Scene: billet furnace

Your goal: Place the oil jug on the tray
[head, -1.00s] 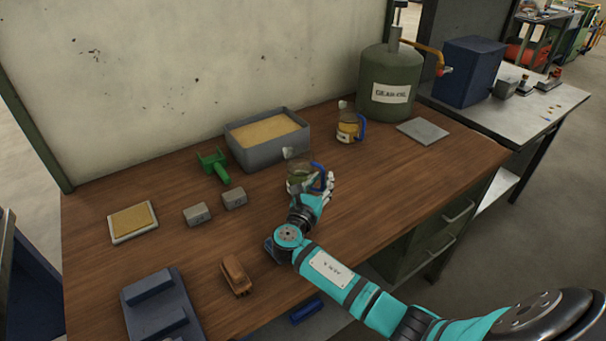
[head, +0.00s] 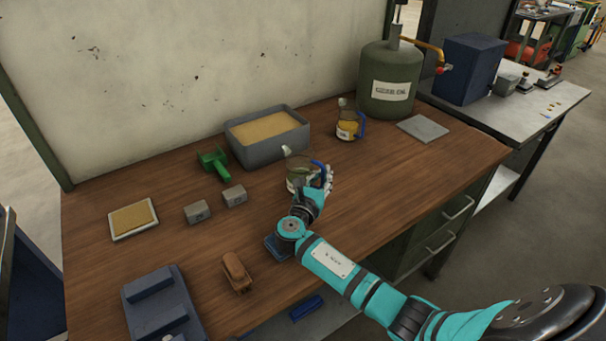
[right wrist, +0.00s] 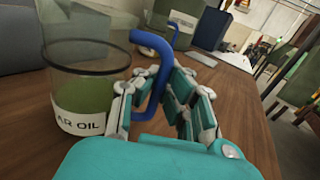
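The oil jug (head: 299,176) is a clear jug with green oil, a white label and a blue handle. It stands nearly upright over the middle of the bench; whether its base touches the wood I cannot tell. In the right wrist view the jug (right wrist: 85,90) is at left, label reading "AR OIL". My right gripper (head: 322,178) has its fingers around the blue handle and looks shut on it. A flat grey tray-like plate (head: 423,129) lies bare at the bench's right, before the green drum. My left gripper is not in view.
A second jug with amber contents (head: 350,126) stands behind, between the sand-filled bin (head: 258,157) and the drum (head: 388,82). A green scoop (head: 215,163), two grey blocks (head: 197,212) and a yellow-topped pad (head: 133,219) lie left. The wood between jug and plate is clear.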

